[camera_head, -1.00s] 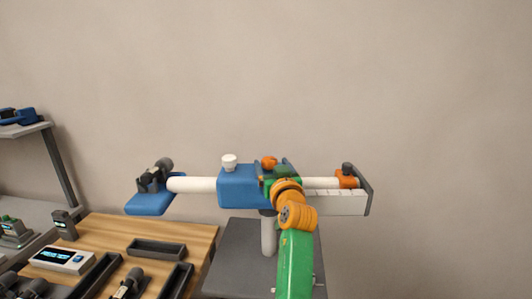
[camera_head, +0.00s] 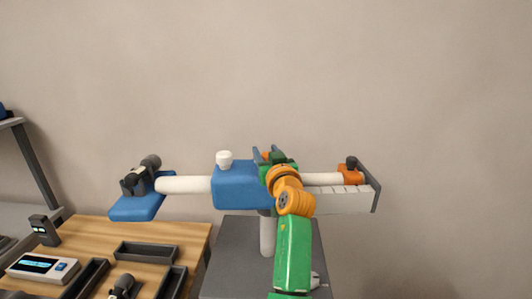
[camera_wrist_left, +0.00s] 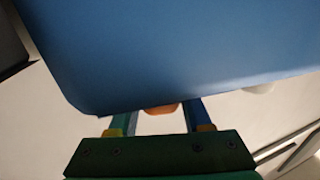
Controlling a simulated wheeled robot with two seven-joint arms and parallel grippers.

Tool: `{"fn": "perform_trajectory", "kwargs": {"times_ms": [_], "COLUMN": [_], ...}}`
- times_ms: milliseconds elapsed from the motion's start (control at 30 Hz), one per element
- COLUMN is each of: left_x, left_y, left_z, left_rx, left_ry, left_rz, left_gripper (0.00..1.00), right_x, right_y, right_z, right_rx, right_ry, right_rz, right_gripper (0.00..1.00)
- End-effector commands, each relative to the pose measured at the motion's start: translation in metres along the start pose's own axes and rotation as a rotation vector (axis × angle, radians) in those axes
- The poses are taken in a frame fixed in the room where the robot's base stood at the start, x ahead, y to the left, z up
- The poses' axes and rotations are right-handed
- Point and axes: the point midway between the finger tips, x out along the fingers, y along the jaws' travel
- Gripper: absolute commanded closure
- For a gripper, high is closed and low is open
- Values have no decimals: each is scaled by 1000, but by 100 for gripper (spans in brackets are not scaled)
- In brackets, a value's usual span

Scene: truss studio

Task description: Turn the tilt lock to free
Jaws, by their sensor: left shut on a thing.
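A blue block (camera_head: 238,187) sits on a white horizontal tube above a post. On its top are a white knob (camera_head: 224,160) and an orange knob (camera_head: 266,155), which I take for the tilt lock. My left gripper (camera_head: 265,152) reaches up from the front and is shut on the orange knob, hiding most of it. In the left wrist view the orange knob (camera_wrist_left: 161,109) shows between the two fingers, partly behind the blue block (camera_wrist_left: 180,50). The white knob (camera_wrist_left: 260,88) shows to its right. My right gripper is not in view.
A blue plate with a dark clamp (camera_head: 137,205) is at the tube's left end. An orange slider (camera_head: 350,176) and a pale scale bar (camera_head: 345,200) are at the right. A wooden bench with dark trays (camera_head: 146,252) stands lower left.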

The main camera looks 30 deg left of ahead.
Motion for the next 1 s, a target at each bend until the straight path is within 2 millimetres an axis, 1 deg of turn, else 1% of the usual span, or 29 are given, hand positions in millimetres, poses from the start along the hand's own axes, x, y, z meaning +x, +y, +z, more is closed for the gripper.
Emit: {"fn": "perform_trajectory", "kwargs": {"times_ms": [67, 133, 167, 233, 300, 400, 500, 600, 733, 1000], "left_x": [0, 1, 1, 2, 1, 0, 0, -1, -2, -2], "left_y": [0, 0, 1, 1, -2, -6, -7, -9, -12, -12], "left_z": [2, 6, 9, 14, 14, 2, -2, -1, 0, 1], "left_rx": [1, 2, 3, 4, 5, 7, 6, 4, 1, 2], "left_ry": [-2, -4, -5, -5, -3, -7, -8, -7, -2, -3], "left_rz": [-2, -14, -25, -67, -145, -250, -319, -367, -400, -402], "left_gripper": [100, 100, 100, 100, 100, 100, 100, 100, 100, 100], "right_x": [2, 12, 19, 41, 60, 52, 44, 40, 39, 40], "right_y": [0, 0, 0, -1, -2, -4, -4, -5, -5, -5], "right_z": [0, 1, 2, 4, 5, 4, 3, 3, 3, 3], "right_rx": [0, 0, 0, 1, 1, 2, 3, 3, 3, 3], "right_ry": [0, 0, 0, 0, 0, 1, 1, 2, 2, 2], "right_rz": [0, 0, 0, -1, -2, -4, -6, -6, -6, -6], "right_gripper": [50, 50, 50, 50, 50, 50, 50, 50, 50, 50]}}
